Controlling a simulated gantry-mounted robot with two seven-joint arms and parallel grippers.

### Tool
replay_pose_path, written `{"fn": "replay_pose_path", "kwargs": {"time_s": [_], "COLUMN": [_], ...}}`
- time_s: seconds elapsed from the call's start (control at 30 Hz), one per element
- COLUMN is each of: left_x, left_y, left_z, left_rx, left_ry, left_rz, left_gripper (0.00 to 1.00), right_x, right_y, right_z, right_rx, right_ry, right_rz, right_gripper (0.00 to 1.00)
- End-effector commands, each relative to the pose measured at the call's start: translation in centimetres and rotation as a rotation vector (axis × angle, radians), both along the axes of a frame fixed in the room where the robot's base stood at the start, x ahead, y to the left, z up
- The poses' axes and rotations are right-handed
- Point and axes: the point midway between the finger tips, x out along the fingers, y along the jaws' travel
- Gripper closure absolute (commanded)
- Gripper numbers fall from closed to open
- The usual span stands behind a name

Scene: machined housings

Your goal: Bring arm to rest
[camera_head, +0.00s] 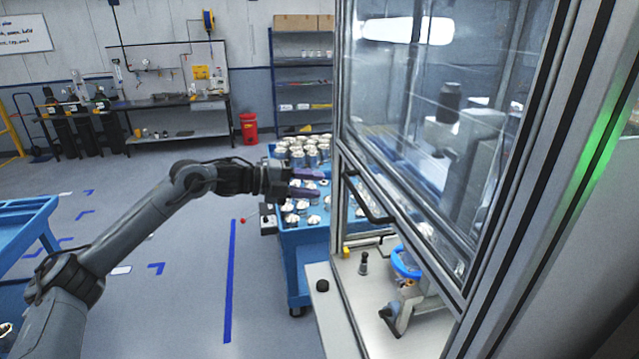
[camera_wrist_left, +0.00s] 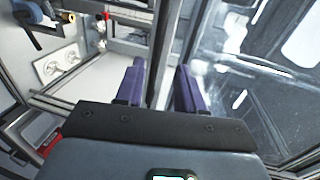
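My left arm (camera_head: 135,225) comes in from the lower left of the head view and reaches toward the machine enclosure. My left gripper (camera_head: 306,183) is at its end, in front of the blue cart and left of the enclosure's door frame. Its two purple fingers are apart with nothing between them. The left wrist view also shows the open, empty fingers (camera_wrist_left: 160,85), with a metal frame post beyond them. My right gripper and arm are not in view.
The glass-doored enclosure (camera_head: 440,130) with a black handle (camera_head: 368,198) fills the right. A blue cart (camera_head: 300,250) carries several metal parts (camera_head: 305,150). Inside the enclosure is a fixture with a blue ring (camera_head: 404,264). Open floor (camera_head: 190,290) lies below the arm; another blue cart (camera_head: 25,208) stands left.

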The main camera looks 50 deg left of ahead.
Motion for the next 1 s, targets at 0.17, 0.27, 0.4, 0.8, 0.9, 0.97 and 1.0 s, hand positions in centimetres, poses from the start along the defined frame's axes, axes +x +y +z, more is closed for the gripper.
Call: {"fn": "replay_pose_path", "kwargs": {"time_s": [0.17,0.27,0.4,0.8,0.9,0.97,1.0], "left_x": [0.0,-0.1,-0.8,-8.5,-11.0,-12.4,-13.4], "left_y": [0.0,0.0,-0.6,-18.1,-23.5,-26.4,-28.1], "left_z": [-0.2,-1.7,-6.8,-26.7,-28.9,-29.4,-29.5], "left_rx": [0.0,-0.025,-0.111,-0.511,-0.615,-0.682,-0.727], "left_ry": [0.007,0.035,0.105,0.375,0.456,0.511,0.553], "left_rz": [0.001,0.002,0.0,0.076,0.199,0.294,0.365], "left_gripper": [0.62,0.62,0.62,0.62,0.62,0.62,0.62], "right_x": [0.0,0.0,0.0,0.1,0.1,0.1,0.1], "right_y": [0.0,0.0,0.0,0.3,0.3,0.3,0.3], "right_z": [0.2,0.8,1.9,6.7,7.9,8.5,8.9], "right_rx": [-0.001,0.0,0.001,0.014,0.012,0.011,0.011], "right_ry": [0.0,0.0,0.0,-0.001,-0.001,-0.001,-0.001], "right_rz": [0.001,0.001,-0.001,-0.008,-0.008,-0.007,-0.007], "right_gripper": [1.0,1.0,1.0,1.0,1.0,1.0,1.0]}}
